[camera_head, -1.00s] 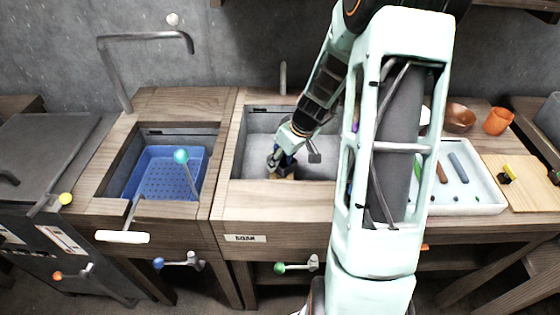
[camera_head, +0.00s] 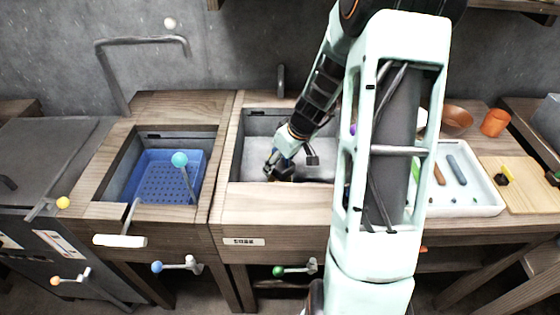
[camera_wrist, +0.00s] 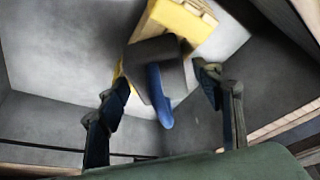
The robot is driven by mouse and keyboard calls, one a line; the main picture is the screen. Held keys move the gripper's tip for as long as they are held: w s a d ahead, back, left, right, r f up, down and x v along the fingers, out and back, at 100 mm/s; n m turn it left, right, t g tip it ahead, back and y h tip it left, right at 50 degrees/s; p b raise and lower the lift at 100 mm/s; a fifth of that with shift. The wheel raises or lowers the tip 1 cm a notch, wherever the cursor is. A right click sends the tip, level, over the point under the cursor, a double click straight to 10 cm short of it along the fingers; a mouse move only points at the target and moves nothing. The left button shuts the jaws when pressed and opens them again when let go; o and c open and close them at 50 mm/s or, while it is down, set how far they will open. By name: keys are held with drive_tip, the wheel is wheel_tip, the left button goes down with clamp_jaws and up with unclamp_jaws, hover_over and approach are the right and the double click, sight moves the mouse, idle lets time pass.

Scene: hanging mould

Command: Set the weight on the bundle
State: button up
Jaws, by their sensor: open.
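In the wrist view, a dark grey block-like weight (camera_wrist: 152,60) with a blue handle (camera_wrist: 158,95) overlaps a yellow bundle (camera_wrist: 182,25) in the grey basin (camera_wrist: 50,50). The weight appears to sit on the bundle, though the contact between them is hidden. My gripper (camera_wrist: 165,84) is open, one finger on either side of the weight and handle, with visible gaps. In the head view, my gripper (camera_head: 280,170) reaches down into the basin (camera_head: 258,150) near its front wall. There it largely hides the weight and bundle.
A blue perforated crate (camera_head: 160,185) sits in the left basin. A white tray (camera_head: 470,206) with several small items, a wooden board (camera_head: 515,190), a brown bowl (camera_head: 457,118) and an orange cup (camera_head: 495,122) stand on the right. The basin walls lie close around my gripper.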

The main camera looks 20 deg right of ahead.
drive_tip(key=p+v, duration=0.1)
drive_tip(key=v, duration=1.1)
